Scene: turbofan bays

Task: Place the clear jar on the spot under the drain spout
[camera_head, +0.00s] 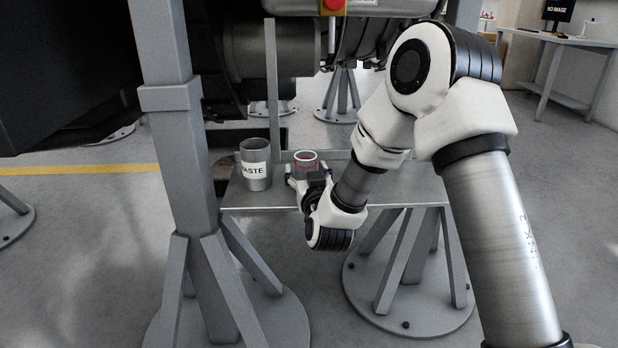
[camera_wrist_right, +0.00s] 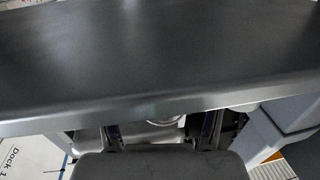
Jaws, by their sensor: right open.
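A small clear jar (camera_head: 306,158) with a reddish ring near its top stands upright on a grey shelf (camera_head: 385,190). My right gripper (camera_head: 307,173) is open at the jar, with its fingers on either side of it; I cannot tell if they touch it. In the right wrist view the two fingers (camera_wrist_right: 162,132) are apart at the bottom, and part of a pale round thing, perhaps the jar (camera_wrist_right: 165,121), shows between them. The drain spout and the spot under it cannot be made out. My left gripper is not in view.
A grey metal can labelled WASTE (camera_head: 256,170) stands on the shelf just left of the jar. A thick grey post (camera_head: 182,130) rises in front at left. A wide dark surface (camera_wrist_right: 150,60) fills the upper right wrist view. The shelf's right part is clear.

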